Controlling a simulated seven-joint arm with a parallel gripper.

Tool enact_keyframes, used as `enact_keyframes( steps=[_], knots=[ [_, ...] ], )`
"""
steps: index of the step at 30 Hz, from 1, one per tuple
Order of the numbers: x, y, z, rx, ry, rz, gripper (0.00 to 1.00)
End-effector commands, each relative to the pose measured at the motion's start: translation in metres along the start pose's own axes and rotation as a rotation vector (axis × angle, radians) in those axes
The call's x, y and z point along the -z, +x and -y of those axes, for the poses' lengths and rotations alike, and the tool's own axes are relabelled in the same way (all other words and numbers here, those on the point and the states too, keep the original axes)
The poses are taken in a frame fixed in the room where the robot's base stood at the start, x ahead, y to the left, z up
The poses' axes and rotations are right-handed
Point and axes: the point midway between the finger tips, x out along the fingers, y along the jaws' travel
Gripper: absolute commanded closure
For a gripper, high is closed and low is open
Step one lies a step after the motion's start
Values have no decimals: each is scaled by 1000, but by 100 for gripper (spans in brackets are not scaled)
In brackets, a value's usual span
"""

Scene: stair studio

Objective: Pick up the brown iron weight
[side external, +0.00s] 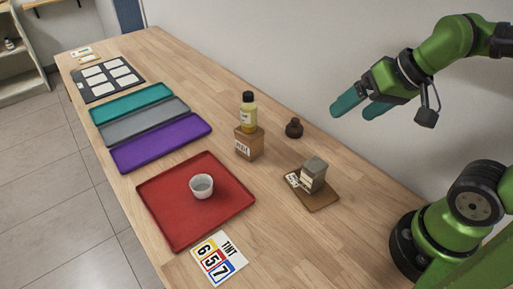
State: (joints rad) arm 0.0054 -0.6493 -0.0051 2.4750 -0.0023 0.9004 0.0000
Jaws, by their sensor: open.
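The brown iron weight (294,128) stands on the wooden table near its wall side, a small dark brown rounded body with a knob on top. My gripper (358,108) is open and empty, with teal fingers, held in the air to the right of the weight and above the table. The gripper is apart from the weight, and nothing hides the weight.
A bottle (248,113) stands on a wooden block (250,144) left of the weight. A grey block (314,174) sits on a brown board (318,201) in front. A red tray (167,204) holds a white cup (201,185). Purple (161,142), grey and teal trays lie further left.

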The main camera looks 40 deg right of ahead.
Motion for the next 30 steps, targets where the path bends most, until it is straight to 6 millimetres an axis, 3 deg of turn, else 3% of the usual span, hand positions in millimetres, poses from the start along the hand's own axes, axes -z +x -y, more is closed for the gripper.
enact_keyframes(
  steps=[8,15,21,25,30],
  knots=[
    [68,53,-6,-115,-30,176,12],
    [128,116,-26,-208,-150,318,12],
    [167,154,-41,-253,-280,390,12],
    [184,147,-38,-253,-357,384,12],
    [173,164,-44,-247,-376,404,12]
  ],
)
